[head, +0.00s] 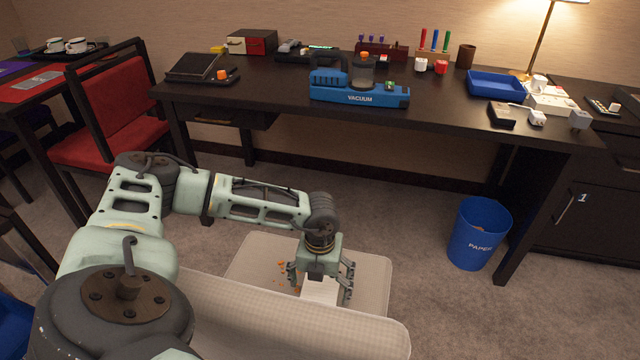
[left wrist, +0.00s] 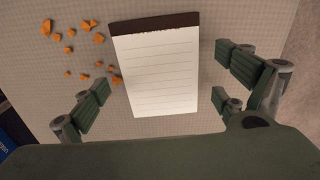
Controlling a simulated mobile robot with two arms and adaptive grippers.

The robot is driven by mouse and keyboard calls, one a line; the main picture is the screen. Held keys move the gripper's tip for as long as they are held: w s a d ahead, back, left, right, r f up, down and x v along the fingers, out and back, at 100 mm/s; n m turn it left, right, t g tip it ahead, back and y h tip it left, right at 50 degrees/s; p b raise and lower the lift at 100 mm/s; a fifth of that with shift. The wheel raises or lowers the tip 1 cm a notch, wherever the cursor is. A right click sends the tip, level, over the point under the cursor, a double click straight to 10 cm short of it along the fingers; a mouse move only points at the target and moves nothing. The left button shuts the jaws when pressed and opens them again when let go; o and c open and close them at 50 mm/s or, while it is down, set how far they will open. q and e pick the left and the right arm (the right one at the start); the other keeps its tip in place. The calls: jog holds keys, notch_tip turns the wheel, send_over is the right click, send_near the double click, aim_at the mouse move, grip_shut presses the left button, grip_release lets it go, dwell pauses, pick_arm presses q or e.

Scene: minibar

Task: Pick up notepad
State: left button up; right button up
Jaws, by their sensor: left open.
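The notepad (left wrist: 158,75) has white lined paper and a dark brown top band. It lies flat on a light grey cushioned seat (head: 247,268). In the head view only part of the notepad (head: 319,290) shows below my left gripper (head: 320,288). That gripper points down over the notepad with its fingers spread wide. In the left wrist view the left gripper (left wrist: 162,102) is open and empty, with one finger pair on each side of the notepad, slightly nearer its lower end. I cannot tell the exact height above it. My right gripper is not in view.
Orange crumbs (left wrist: 88,38) lie on the seat left of the notepad. A padded backrest (head: 290,310) rises in front. Behind is a dark desk (head: 270,92) with a blue vacuum (head: 358,94) and a blue tray (head: 496,84). A blue paper bin (head: 480,232) stands at right.

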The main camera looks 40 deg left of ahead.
pick_arm(q)
jog(key=shift+f, duration=0.35)
jog(key=shift+c, duration=0.4)
jog(key=c, duration=1.2)
jog(key=shift+r, duration=0.15)
